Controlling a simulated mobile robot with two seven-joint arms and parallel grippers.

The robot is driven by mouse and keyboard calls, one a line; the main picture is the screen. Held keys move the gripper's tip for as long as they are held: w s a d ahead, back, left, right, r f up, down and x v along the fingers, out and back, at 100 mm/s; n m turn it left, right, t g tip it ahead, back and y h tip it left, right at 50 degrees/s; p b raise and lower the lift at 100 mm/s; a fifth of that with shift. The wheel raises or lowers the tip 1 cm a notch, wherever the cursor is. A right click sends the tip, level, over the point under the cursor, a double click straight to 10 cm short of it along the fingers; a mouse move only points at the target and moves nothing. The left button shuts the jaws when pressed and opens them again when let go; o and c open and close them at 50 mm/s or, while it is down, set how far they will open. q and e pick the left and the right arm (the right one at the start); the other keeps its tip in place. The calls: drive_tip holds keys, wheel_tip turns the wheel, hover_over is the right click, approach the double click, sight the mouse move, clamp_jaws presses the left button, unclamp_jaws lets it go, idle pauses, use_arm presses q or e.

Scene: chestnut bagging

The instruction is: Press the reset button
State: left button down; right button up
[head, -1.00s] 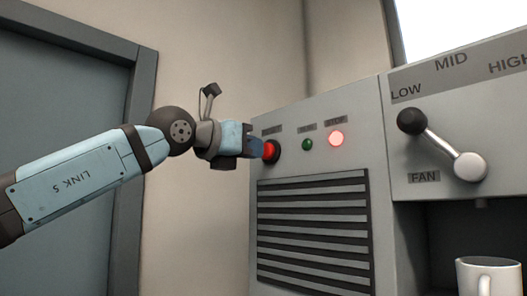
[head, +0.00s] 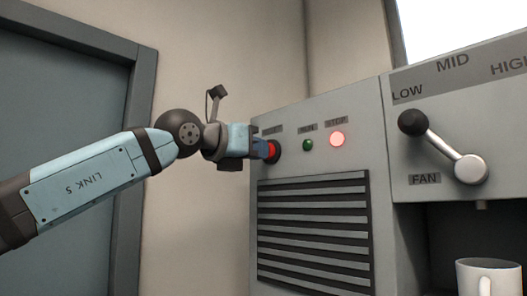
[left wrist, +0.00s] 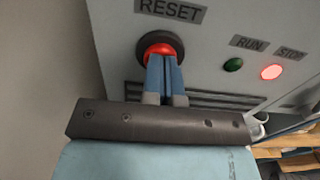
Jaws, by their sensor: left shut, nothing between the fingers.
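The red reset button (head: 272,151) sits in a dark round collar on the grey machine panel, partly hidden by my fingers. In the left wrist view the button (left wrist: 158,49) shows under the RESET label (left wrist: 170,10). My left gripper (head: 262,149) is shut and empty. Its blue fingertips (left wrist: 163,60) are at the button's face and overlap its lower part in the left wrist view. They look to be touching it, but I cannot tell how far the button is pressed in. My right gripper is not in view.
Right of the button are a dark green RUN lamp (head: 308,145) and a lit red STOP lamp (head: 337,139). A slatted vent (head: 314,236) lies below. The fan lever (head: 440,143) points to LOW. A white mug (head: 487,279) stands at lower right.

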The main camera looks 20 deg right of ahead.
use_arm(q)
drive_tip(key=shift+d, duration=0.1)
drive_tip(key=b+v, duration=0.7)
drive_tip(key=v, duration=0.3)
drive_tip(key=shift+b, duration=0.4)
idle(0.4)
idle(0.4)
